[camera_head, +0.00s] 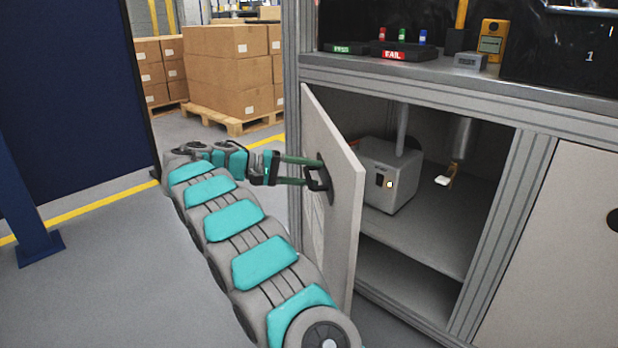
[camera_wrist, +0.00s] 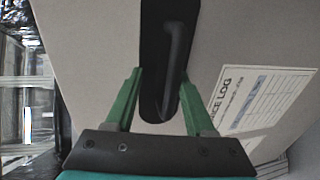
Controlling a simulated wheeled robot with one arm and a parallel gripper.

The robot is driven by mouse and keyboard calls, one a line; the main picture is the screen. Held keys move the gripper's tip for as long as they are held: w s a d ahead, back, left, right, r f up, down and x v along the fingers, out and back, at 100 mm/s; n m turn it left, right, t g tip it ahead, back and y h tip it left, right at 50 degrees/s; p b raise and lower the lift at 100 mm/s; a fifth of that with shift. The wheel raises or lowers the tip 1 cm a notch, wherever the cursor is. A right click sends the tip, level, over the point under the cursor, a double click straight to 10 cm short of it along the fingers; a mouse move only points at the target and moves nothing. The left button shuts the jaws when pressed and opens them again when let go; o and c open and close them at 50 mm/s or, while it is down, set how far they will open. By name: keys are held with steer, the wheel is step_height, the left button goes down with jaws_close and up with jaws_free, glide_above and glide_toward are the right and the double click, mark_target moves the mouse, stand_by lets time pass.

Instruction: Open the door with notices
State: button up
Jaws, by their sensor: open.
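The door with notices (camera_head: 342,212) stands swung well open on the cabinet, its inside edge facing me. In the wrist view the door face (camera_wrist: 80,45) fills most of the picture, with a white notice sheet (camera_wrist: 262,100) reading "…CE LOG" on the right. The door's dark handle (camera_head: 318,178) sits near the upper part of the panel; it also shows in the wrist view (camera_wrist: 173,65). My gripper (camera_head: 304,171) has its green fingers on either side of the handle, apart from each other. Whether the fingers touch the handle I cannot tell.
The open cabinet holds a grey box-shaped unit (camera_head: 388,175) on a shelf (camera_head: 430,235). A second, closed door (camera_head: 560,250) is at the right. Cardboard boxes on pallets (camera_head: 228,65) stand behind. A dark blue panel (camera_head: 70,90) is at the left; the floor (camera_head: 110,270) before it is clear.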

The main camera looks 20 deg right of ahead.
mark_target(341, 195)
step_height(341, 195, up, 2)
steer(key=shift+s+r, duration=0.2)
steer(key=shift+s, duration=0.3)
steer(key=s+b, duration=0.1)
steer(key=s, duration=0.4)
steer(key=s+a+b, duration=0.1)
steer(key=s, duration=0.4)
steer(key=s+a+r+b, duration=0.1)
steer(key=s, duration=0.4)
steer(key=shift+a+b, duration=0.25)
steer(key=shift+b, duration=0.05)
steer(key=shift+w, duration=0.1)
